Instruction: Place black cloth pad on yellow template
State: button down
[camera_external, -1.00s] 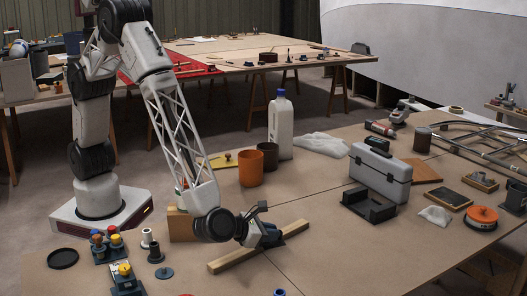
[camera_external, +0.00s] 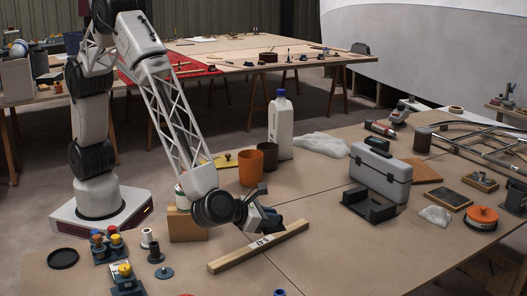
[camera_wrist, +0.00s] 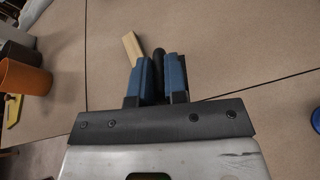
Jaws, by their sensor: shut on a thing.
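My gripper (camera_external: 270,219) is just above a wooden bar (camera_external: 245,253) on the table. In the wrist view, its two blue fingers (camera_wrist: 160,80) are shut on a narrow black thing (camera_wrist: 159,61), which looks like the black cloth pad seen edge-on. In the external view the pad is hard to tell from the dark gripper. The yellow template (camera_external: 222,161) lies flat farther back, left of two cups and partly behind my arm. A yellow edge of it shows at the far left of the wrist view (camera_wrist: 12,111).
An orange cup (camera_external: 250,169) and a brown cup (camera_external: 268,155) stand beside the template, with a white bottle (camera_external: 281,125) behind. A grey toolbox (camera_external: 380,174) and a black tray (camera_external: 368,205) stand to the right. A wooden block (camera_external: 186,226) is under my forearm.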

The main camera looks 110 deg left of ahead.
notch_tip(320, 180, up, 7)
jog(key=s+a+r+n+g+y, duration=0.15)
jog(key=s+a, duration=0.35)
jog(key=a, duration=0.5)
jog(key=s+a+n+g+y, duration=0.1)
jog(key=s+a+n+g, duration=0.2)
jog(key=s+a, duration=0.55)
jog(key=s+a+n+g+y, duration=0.1)
jog(key=s+a+n+g, duration=0.15)
jog(key=a, duration=0.95)
jog(key=s+a+n+g, duration=0.4)
jog(key=s+a, duration=0.8)
jog(key=s, duration=0.3)
jog(key=s+a+f+n+g, duration=0.1)
jog(key=s+a+n+g, duration=0.15)
jog(key=s, duration=0.75)
jog(key=s+a+n+g, duration=0.2)
jog(key=s+a+n, duration=0.1)
jog(key=s, duration=0.6)
notch_tip(320, 180, down, 11)
jog(key=shift+f, duration=0.2)
jog(key=shift+h, duration=0.25)
